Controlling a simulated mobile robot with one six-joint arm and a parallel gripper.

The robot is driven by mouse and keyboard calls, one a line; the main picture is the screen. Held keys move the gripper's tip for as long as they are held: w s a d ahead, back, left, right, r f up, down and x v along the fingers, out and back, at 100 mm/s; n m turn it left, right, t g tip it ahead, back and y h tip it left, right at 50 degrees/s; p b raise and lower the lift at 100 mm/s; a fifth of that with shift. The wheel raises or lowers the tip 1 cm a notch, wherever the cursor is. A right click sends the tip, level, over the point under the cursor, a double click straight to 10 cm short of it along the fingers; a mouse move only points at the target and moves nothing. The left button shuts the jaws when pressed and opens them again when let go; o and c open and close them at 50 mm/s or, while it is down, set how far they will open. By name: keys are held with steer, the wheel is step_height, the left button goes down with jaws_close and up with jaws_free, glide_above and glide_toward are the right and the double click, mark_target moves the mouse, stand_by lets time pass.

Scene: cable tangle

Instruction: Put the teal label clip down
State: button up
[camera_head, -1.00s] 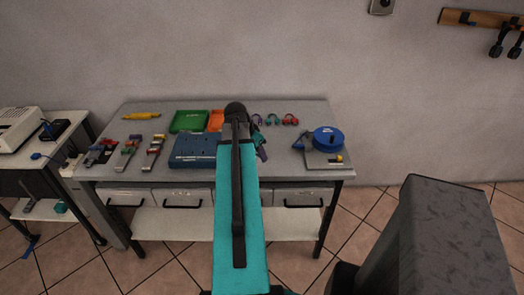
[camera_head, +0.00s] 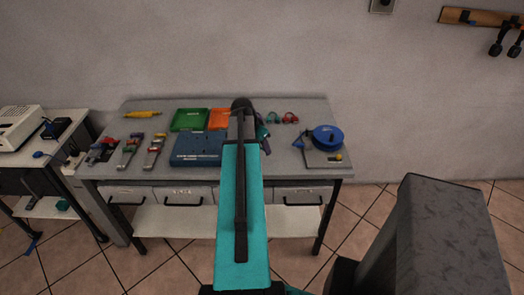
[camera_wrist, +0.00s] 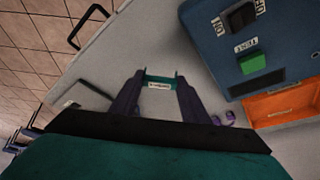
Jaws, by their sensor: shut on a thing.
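The teal label clip (camera_wrist: 161,77) is a small teal piece with a white label, seen in the wrist view between my fingertips. My gripper (camera_wrist: 160,84) is shut on it, with one dark finger on each side. The grey table top lies behind the clip; I cannot tell whether the clip touches it.
The grey table (camera_head: 230,185) carries a blue box (camera_head: 198,149), also in the wrist view (camera_wrist: 238,65), a green tray (camera_head: 189,120), an orange tray (camera_head: 218,119), small coloured loops (camera_head: 290,118) and a blue reel (camera_head: 327,137). Bare table top shows between gripper and reel.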

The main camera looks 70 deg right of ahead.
steer(key=shift+f+p, duration=0.5)
steer(key=shift+f, duration=0.95)
steer(key=shift+f, duration=0.15)
steer(key=o, duration=1.1)
steer(key=shift+r, duration=0.25)
steer(key=shift+b+v, duration=1.25)
steer(key=shift+v, duration=4.65)
